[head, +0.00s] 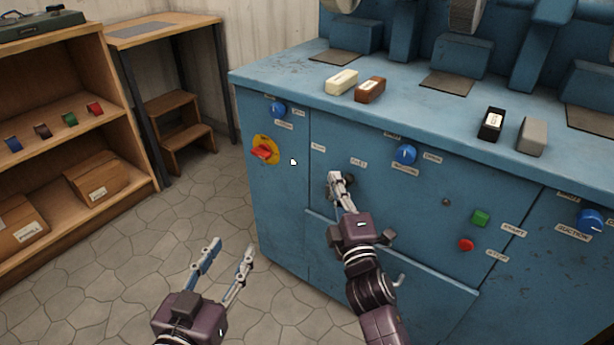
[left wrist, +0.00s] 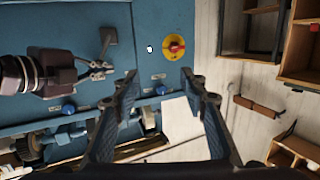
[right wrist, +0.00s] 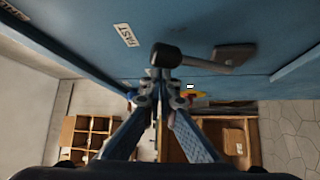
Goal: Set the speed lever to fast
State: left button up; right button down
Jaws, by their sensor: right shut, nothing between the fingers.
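The speed lever has a dark rounded knob (right wrist: 165,55) and an arm running to a square base plate (right wrist: 235,57) on the blue panel. A FAST label (right wrist: 125,35) sits on the panel, left of the knob in the right wrist view. My right gripper (right wrist: 163,78) is shut and empty, its tips right at the knob; I cannot tell whether they touch it. In the head view my right gripper (head: 337,180) hides most of the lever. My left gripper (head: 228,246) is open and empty, in front of the machine's left part and low.
The blue machine (head: 270,210) carries a red rotary switch (head: 263,152), blue knobs (head: 405,154), a green button (head: 480,217) and a red button (head: 466,245). Several blocks lie on its top. A wooden shelf (head: 80,137) stands left; the floor between is clear.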

pick_arm(q)
jog(key=shift+s+a+f+g, duration=0.15)
jog(key=shift+f+g, duration=0.15)
jog(key=shift+f, duration=0.2)
pick_arm(e)
jog(key=shift+s+d+f, duration=0.3)
jog(key=shift+s+d, duration=0.1)
jog(key=shift+d, duration=0.1)
